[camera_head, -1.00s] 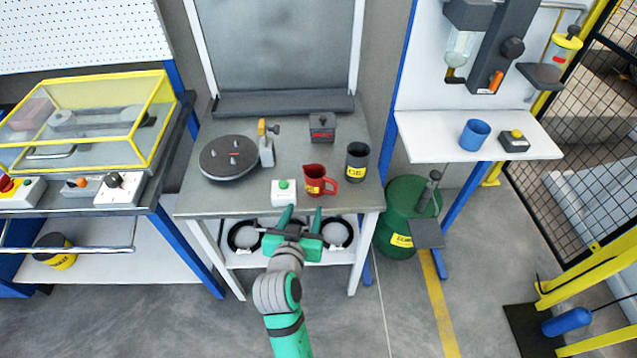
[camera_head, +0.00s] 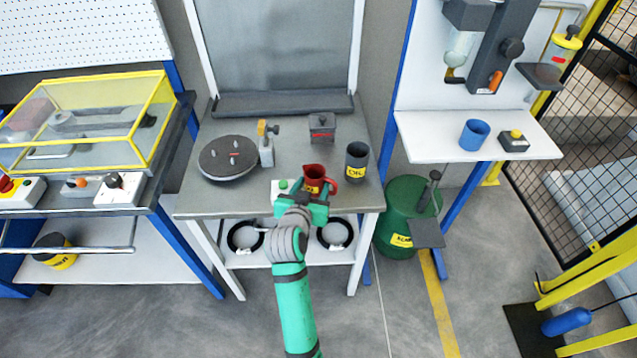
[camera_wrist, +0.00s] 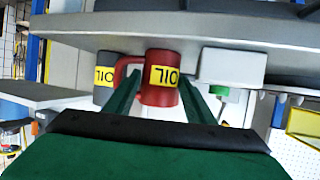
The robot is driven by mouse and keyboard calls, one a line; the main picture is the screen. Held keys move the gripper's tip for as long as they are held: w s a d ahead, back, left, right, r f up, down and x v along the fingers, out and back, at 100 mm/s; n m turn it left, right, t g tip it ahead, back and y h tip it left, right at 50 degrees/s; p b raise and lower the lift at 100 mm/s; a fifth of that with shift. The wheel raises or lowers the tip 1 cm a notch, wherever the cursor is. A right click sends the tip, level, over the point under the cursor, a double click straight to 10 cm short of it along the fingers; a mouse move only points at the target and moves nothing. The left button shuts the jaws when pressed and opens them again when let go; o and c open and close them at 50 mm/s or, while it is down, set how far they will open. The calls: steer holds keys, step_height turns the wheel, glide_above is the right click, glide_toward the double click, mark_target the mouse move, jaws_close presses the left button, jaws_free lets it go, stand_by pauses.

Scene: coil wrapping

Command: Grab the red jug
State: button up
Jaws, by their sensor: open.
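The red jug (camera_head: 314,173) stands upright near the front edge of the grey table (camera_head: 200,200), its handle toward the right in the head view. In the wrist view the red jug (camera_wrist: 160,82) shows upside down with a yellow OIL label, between the two green fingers. My gripper (camera_head: 307,190) is open at the table's front edge, with a finger on either side of the jug. The fingers look apart from the jug's sides; exact contact is hard to tell. The jug's lower part is partly hidden by my gripper in the head view.
A dark grey OIL mug (camera_head: 357,162) stands close to the right of the jug. A white box with a green button (camera_head: 283,188) is close on the left. Behind are a round dark plate (camera_head: 228,158) and a small dark box (camera_head: 322,126).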

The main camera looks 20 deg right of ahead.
steer(key=shift+x, duration=1.3)
steer(key=c, duration=0.7)
